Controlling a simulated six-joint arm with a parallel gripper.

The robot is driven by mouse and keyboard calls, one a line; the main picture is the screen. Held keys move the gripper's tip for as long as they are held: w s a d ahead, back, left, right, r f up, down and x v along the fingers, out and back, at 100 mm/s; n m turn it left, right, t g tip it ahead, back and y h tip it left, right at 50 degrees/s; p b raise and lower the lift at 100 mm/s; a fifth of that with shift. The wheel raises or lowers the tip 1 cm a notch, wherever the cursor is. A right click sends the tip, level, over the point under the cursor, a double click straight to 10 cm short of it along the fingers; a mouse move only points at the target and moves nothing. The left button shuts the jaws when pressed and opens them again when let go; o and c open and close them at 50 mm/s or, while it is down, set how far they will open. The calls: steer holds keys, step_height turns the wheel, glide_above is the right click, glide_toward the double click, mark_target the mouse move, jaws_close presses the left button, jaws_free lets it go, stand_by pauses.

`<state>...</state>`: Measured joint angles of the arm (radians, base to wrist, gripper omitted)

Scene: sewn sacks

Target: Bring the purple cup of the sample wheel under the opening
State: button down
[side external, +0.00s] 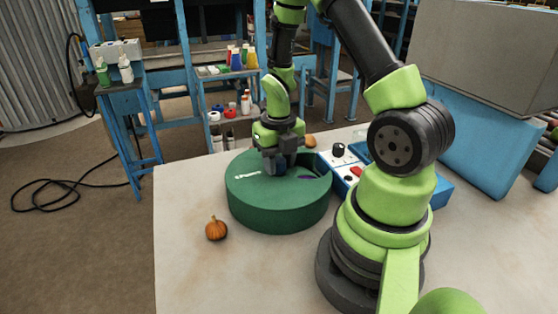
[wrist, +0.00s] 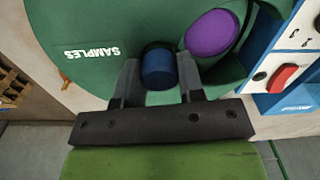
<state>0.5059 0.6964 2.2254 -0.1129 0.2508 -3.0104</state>
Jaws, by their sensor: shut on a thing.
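The sample wheel is a round green drum (side external: 272,212) on the table, lettered SAMPLES; it fills the top of the wrist view (wrist: 75,20). The purple cup (wrist: 211,33) shows as an oval to the upper right of the blue cylinder; in the side view only a purple sliver (side external: 305,177) shows. The purple cup is outside the fingers.
A blue control box (side external: 345,172) with a black knob and a red switch (wrist: 283,78) stands right of the wheel. A small orange pumpkin (side external: 216,229) lies at front left, another (side external: 310,141) behind the wheel. The table's front left is otherwise clear.

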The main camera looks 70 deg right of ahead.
steer(key=shift+a, duration=0.1)
steer(key=c, duration=0.7)
jaws_free()
steer(key=shift+c, duration=0.2)
